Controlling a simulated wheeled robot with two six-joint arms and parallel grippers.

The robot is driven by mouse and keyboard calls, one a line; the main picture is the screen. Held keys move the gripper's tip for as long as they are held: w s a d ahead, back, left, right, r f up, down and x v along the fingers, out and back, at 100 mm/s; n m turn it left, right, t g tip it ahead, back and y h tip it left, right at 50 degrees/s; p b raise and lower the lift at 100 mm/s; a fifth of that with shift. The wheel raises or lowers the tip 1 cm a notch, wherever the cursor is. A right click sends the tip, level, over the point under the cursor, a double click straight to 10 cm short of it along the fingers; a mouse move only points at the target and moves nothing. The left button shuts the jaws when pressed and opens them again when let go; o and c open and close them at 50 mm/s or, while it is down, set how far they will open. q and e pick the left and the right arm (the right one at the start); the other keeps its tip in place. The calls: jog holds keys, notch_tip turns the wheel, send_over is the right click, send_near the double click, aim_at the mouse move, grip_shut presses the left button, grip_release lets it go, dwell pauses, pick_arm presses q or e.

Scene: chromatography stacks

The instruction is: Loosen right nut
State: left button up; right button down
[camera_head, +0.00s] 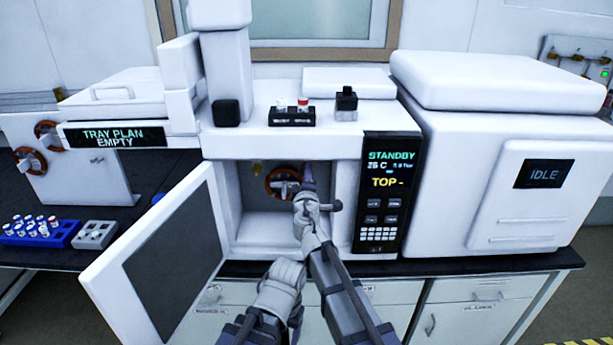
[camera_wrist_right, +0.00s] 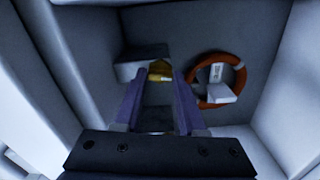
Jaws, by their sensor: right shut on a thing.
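My right gripper (camera_head: 308,182) reaches through the open door into the oven compartment. In the right wrist view its two purple fingers (camera_wrist_right: 157,82) are closed in on the right nut (camera_wrist_right: 160,70), a small brass piece at a grey block on the compartment wall. In the head view this nut is hidden behind my gripper. Another brass fitting (camera_head: 256,168) shows at the upper left inside the compartment. An orange-red column coil (camera_head: 268,185) with a pale tag hangs between that fitting and my gripper. The coil also shows beside the fingers in the wrist view (camera_wrist_right: 240,78).
The compartment door (camera_head: 165,265) stands open to the left. A control panel (camera_head: 391,195) reading STANDBY is right of the opening. A small vial rack (camera_head: 292,119) sits on top. A blue vial rack (camera_head: 62,240) and grey rack (camera_head: 94,240) stand at left.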

jog(key=shift+n, duration=1)
jog(key=shift+c, duration=2.4)
grip_release()
jog(key=shift+s, duration=0.1)
pick_arm(q)
jog(key=shift+s+a, duration=0.7)
jog(key=shift+s, duration=0.2)
pick_arm(e)
jog(key=s, duration=0.7)
jog(key=shift+s, duration=0.3)
